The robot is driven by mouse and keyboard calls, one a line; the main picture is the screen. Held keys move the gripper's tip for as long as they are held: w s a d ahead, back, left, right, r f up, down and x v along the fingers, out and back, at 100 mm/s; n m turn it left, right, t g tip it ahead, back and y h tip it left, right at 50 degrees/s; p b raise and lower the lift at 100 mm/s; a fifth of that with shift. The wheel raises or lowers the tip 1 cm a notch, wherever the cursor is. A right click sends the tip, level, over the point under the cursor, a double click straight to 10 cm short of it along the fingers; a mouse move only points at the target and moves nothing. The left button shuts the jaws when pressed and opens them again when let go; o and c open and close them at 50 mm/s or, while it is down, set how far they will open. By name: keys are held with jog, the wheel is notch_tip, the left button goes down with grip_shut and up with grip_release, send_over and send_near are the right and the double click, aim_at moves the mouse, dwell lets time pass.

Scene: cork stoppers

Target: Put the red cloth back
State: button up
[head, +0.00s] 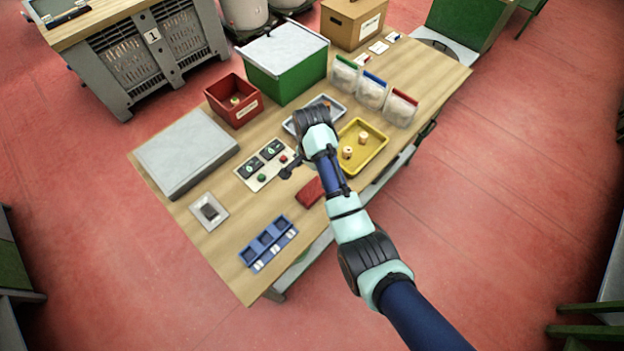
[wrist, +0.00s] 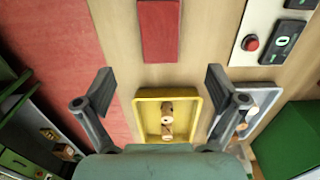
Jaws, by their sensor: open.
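The red cloth (head: 311,193) is a folded, flat rectangle lying on the wooden table near its front edge, beside my arm. In the wrist view the red cloth (wrist: 160,30) lies at the top middle, beyond my fingertips. My gripper (wrist: 160,80) is open and empty, with its fingers spread wide. In the head view my gripper (head: 289,172) is over the table, between the control panel and the cloth, apart from the cloth. My arm partly hides this area.
A yellow tray (head: 379,157) holding cork stoppers (head: 347,152) stands right of my arm. A control panel (head: 263,167) with a red button lies to the left. A blue compartment holder (head: 267,244), red bin (head: 233,100) and grey tray (head: 339,108) are nearby. Bare wood lies left of the cloth.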

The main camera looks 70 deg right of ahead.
jog(key=shift+r, duration=0.7)
jog(key=w+a+r+n+t+h, duration=0.1)
jog(key=w+a+r+n+t, duration=0.3)
jog(key=a, duration=0.4)
jog(key=w+a+r+n+t+h, duration=0.1)
jog(key=w+a+r+n, duration=0.3)
jog(key=a, duration=0.5)
jog(key=w+a+r+n+t, duration=0.2)
jog(key=w+a+n+t, duration=0.1)
jog(key=w+a+n, duration=0.4)
jog(key=s+a+r+n+t+y, duration=0.1)
jog(key=s+a+r+n+t, duration=0.15)
jog(key=a+r+n, duration=0.4)
jog(key=s+a+r+n+t+y, duration=0.15)
jog(key=s+a+r, duration=0.25)
jog(key=a, duration=0.6)
notch_tip(320, 180, up, 19)
jog(key=p, duration=1.9)
jog(key=shift+d+r+t, duration=0.15)
jog(key=shift+d+t, duration=0.15)
jog(key=shift+t, duration=0.1)
jog(key=shift+h, duration=0.25)
